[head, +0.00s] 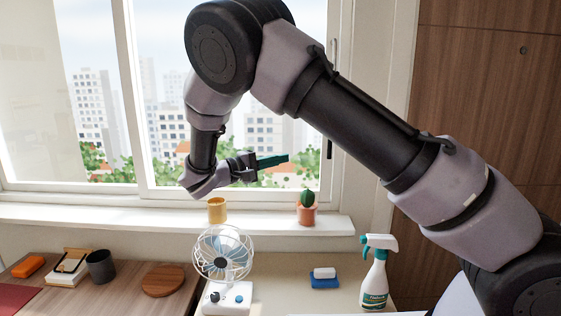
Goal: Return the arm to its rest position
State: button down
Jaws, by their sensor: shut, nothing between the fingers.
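My arm reaches in from the lower right of the head view, rises to a bent elbow at the top, and comes down in front of the window. My gripper (273,160) is at its end, level and pointing right, with teal fingers. The fingers lie together with nothing between them. The gripper is in the air, above the windowsill and apart from everything in view. No gas hob shows in this view.
A spray bottle (375,285), a blue sponge (324,282), a dark mug (100,266) and a round wooden board (163,281) stand on the counters.

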jog(key=s+d+r+m+g+y, duration=0.25)
jog(key=d+g+y, duration=0.2)
jog(key=d, duration=0.55)
jog(key=s+d+r+m+g+y, duration=0.25)
jog(key=d+g, duration=0.25)
jog(key=d, duration=0.6)
jog(key=s+d+r+m+t+y, duration=0.2)
jog(key=s+r+y, duration=0.3)
jog(key=s, duration=0.3)
jog(key=s+d+r+m+t+y, duration=0.3)
jog(key=s+r+m+t+y, duration=0.1)
jog(key=s, duration=0.4)
jog(key=shift+s+r+t+y, duration=0.35)
jog(key=shift+r+y, duration=0.3)
jog(key=shift+y, duration=0.05)
